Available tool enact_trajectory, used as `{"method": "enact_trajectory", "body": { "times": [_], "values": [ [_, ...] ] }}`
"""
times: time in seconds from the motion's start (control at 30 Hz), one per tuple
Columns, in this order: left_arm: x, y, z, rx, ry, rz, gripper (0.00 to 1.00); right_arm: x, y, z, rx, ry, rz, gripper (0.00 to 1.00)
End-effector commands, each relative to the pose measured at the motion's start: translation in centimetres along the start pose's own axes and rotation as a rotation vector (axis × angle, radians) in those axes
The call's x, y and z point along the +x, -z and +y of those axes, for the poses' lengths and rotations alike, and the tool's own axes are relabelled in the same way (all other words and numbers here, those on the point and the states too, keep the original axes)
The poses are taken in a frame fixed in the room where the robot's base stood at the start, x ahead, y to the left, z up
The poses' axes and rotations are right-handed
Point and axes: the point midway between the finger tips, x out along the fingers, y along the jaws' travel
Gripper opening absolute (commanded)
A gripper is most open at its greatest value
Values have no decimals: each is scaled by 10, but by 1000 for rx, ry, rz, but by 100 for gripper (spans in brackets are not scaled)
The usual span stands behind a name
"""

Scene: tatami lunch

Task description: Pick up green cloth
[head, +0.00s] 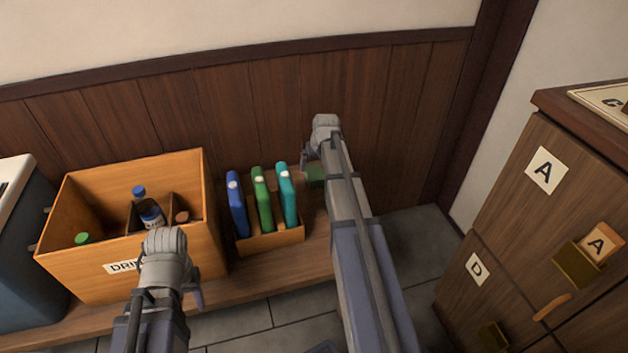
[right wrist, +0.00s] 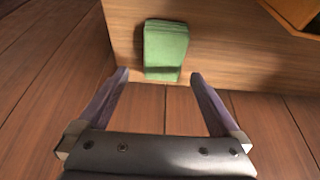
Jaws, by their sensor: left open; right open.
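The green cloth (right wrist: 165,50) lies folded on the wooden shelf, near its edge, in the right wrist view. In the head view only a small part of the green cloth (head: 315,176) shows beside my right arm. My right gripper (right wrist: 160,80) is open and empty, with its two fingers apart on either side of the cloth's near end. The gap between fingers and cloth in depth is hard to judge. In the head view my right gripper (head: 308,160) is mostly hidden by its own arm. My left gripper (head: 192,285) is open in front of the drinks box.
The wooden box (head: 75,265) with bottles stands on the low shelf (head: 262,283) at the left. A small holder (head: 275,240) with blue, green and teal upright items stands left of the cloth. A wooden cabinet (head: 510,235) with lettered doors is at the right.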

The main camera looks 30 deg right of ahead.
Motion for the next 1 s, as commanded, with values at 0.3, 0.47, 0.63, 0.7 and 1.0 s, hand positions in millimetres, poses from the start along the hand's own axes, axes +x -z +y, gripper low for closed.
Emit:
{"method": "enact_trajectory", "body": {
  "times": [0.3, 0.47, 0.63, 0.7, 1.0],
  "values": [
    [17, 1, 2, 3, -2, 1, 50, 16, -5, -2, 0, 0, 0, 100],
    [37, 3, 5, 6, -4, 2, 50, 36, -12, -5, -1, 0, 0, 100],
    [52, 4, 6, 5, -5, 3, 50, 52, -10, -4, -1, 0, 0, 100],
    [52, 4, 6, 5, -5, 3, 50, 53, -9, -4, -1, 0, 0, 100],
    [50, 4, 6, 5, -5, 3, 50, 51, -9, -4, 0, 0, 0, 88]
  ]
}}
